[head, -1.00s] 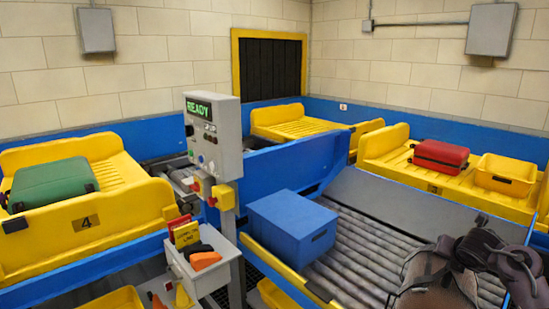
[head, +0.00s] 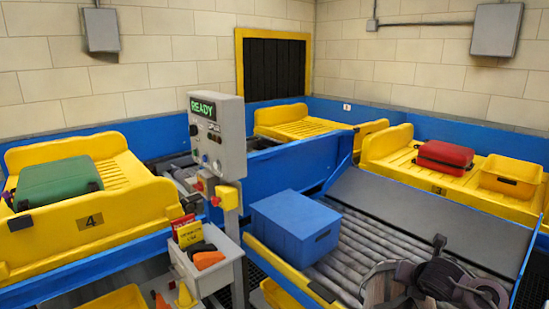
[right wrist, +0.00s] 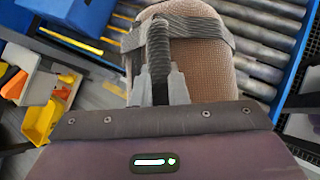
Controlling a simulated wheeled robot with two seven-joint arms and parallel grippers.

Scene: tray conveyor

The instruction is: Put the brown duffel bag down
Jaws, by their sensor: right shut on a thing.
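The brown duffel bag (head: 376,288) is at the lower right of the head view, over the near end of the roller conveyor (head: 372,240) and partly cut off by the frame edge. In the right wrist view the bag (right wrist: 208,72) fills the upper middle, with a dark strap across it. My right gripper (head: 430,280) is shut on the bag's dark handle; its grey fingers (right wrist: 158,88) sit on both sides of the handle. I cannot tell if the bag touches the rollers. My left gripper is out of view.
A blue box (head: 293,228) stands on the rollers left of the bag. A control post (head: 218,135) reads READY. A green suitcase (head: 58,182) lies on the left yellow tray. A red suitcase (head: 444,156) and yellow bin (head: 511,176) are on the right one. Rollers between box and bag are bare.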

